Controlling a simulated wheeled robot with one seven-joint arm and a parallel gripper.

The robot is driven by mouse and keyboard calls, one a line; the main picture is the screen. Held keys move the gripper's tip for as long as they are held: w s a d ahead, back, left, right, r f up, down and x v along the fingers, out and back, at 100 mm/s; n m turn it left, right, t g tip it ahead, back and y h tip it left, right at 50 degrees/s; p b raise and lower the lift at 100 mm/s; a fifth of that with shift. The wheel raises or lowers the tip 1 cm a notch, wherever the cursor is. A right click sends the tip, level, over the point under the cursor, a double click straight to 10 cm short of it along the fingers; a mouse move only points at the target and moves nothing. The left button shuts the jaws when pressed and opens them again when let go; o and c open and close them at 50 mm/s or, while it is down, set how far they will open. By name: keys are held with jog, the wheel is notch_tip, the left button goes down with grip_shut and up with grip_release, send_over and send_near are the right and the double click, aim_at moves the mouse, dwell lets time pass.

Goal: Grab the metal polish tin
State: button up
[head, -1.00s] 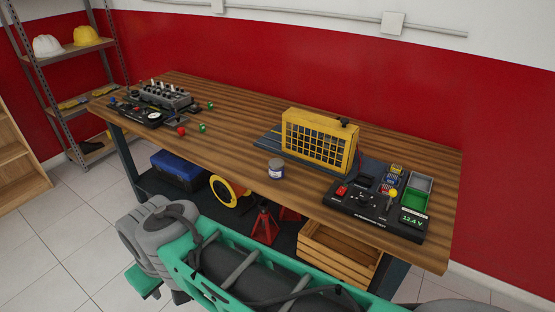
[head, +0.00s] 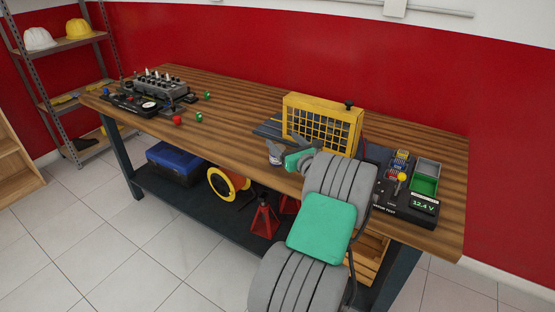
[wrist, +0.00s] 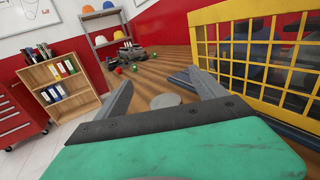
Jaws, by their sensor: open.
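The metal polish tin shows in the wrist view as a round grey lid (wrist: 165,101) on the wooden bench top, between the two fingers. In the head view the tin is mostly hidden behind my gripper (head: 274,153), at the bench's front edge. My gripper is open, and in the wrist view its fingers (wrist: 158,82) spread to either side of the lid. I cannot tell whether the fingers touch the tin.
A yellow grille-fronted unit (head: 322,124) stands close to the right of my gripper. A black panel with a green display (head: 412,202) lies at the bench's right end. Trainer gear (head: 160,92) stands at the left end. The middle of the bench (head: 235,120) is mostly clear.

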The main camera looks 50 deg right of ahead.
notch_tip(320, 180, down, 6)
jog(key=shift+w+f, duration=0.1)
jog(key=shift+f, duration=0.15)
jog(key=x, duration=0.7)
jog(key=shift+w+f, duration=0.15)
jog(key=shift+w, duration=0.15)
jog(key=c, duration=1.5)
jog(key=shift+c, duration=0.5)
jog(key=shift+r, duration=0.2)
